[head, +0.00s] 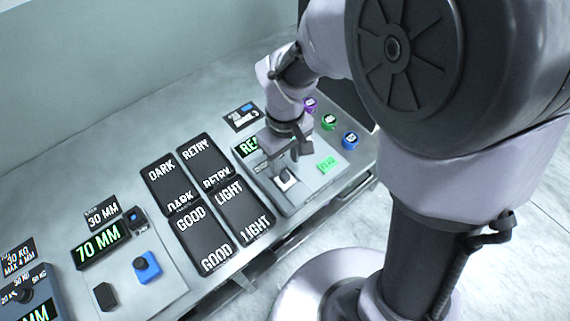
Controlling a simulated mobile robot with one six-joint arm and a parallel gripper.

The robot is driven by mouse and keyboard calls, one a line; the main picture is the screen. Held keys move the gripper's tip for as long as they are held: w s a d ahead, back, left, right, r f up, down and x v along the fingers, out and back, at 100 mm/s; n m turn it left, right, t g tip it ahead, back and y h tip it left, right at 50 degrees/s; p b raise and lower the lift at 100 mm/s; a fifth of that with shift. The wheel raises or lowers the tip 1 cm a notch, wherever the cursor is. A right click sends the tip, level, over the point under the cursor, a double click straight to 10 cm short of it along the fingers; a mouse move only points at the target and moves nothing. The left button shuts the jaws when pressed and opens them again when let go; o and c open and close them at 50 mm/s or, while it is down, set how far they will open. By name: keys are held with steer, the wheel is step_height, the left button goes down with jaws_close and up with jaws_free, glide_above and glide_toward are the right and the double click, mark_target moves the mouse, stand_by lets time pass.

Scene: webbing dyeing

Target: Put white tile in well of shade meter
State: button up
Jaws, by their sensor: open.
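The shade meter (310,190) is a grey panel on the bench, with a partly hidden green-lit display at its upper left and a green label. A small white piece, apparently the white tile (284,178), shows at a dark square on the meter, which looks like the well. I cannot tell whether it sits fully inside. My gripper (286,158) points down just above the white piece with its jaws open. The picture is too small to show whether a finger touches the piece. My arm hides part of the display.
Black trays marked DARK (163,172), RETRY (205,152), GOOD (192,246) and LIGHT (246,215) lie left of the meter. Purple, green (328,122) and blue (350,140) round items stand behind it. A panel reading 70 MM (100,245) is at the lower left.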

step_height(320, 180, up, 7)
steer(key=p, duration=0.2)
step_height(320, 180, up, 6)
steer(key=m+t+y, duration=0.1)
steer(key=m+t, duration=0.1)
steer(key=m, duration=0.2)
glide_above(286, 175)
steer(key=s+d, duration=0.3)
steer(key=s+d+r+m+t+y, duration=0.1)
steer(key=s+d+r+m+t, duration=0.2)
steer(key=s+r+m, duration=0.3)
steer(key=shift+s+d+r+m+t, duration=0.25)
steer(key=shift+s+r+m+t, duration=0.25)
steer(key=shift+s, duration=0.6)
steer(key=shift+f, duration=0.15)
steer(key=shift+f+b, duration=2.25)
steer(key=shift+b, duration=0.1)
